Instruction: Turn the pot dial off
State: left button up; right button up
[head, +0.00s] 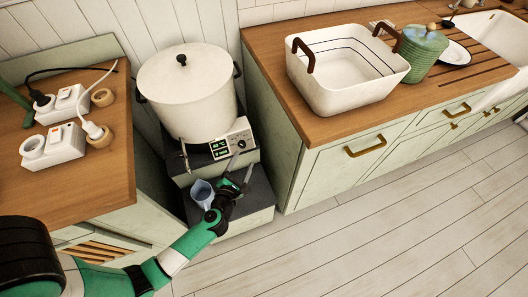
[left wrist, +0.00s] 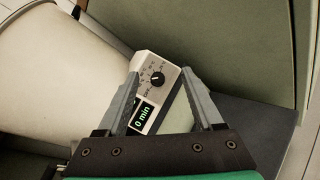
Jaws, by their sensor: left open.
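A large white lidded pot (head: 188,92) stands on a stepped dark-topped stand in the head view. Its control box (head: 231,142) with green displays is at the pot's lower right. The dial (head: 241,144) is a small dark knob on it. In the left wrist view the black dial (left wrist: 158,79) sits between my fingertips, beyond them, with a display reading "0 min" (left wrist: 143,115). My left gripper (head: 238,170) is open and empty, just in front of the control box. I cannot tell whether a fingertip touches the box. My right gripper is not in view.
A blue jug (head: 202,192) stands on the lower step beside my left gripper. Wooden counters flank the stand. The left one holds power sockets (head: 52,145); the right one holds a white basket (head: 345,75) and green container (head: 420,52). The floor in front is clear.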

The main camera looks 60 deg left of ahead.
aim_at(242, 146)
pick_arm(q)
jog(key=s+a+f+g, duration=0.1)
jog(key=s+a+f, duration=0.1)
jog(key=s+f, duration=0.15)
jog(key=b+x, duration=0.2)
jog(key=x, duration=0.3)
jog(key=b+x, duration=0.1)
jog(key=x, duration=0.3)
jog(key=shift+w+a+r+b, duration=0.1)
jog(key=shift+w+a+b, duration=0.15)
jog(key=shift+w+b, duration=0.15)
jog(key=shift+w+a, duration=0.2)
jog(key=shift+a, duration=0.05)
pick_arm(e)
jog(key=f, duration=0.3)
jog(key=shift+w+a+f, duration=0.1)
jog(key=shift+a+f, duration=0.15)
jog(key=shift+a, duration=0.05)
pick_arm(q)
grip_shut()
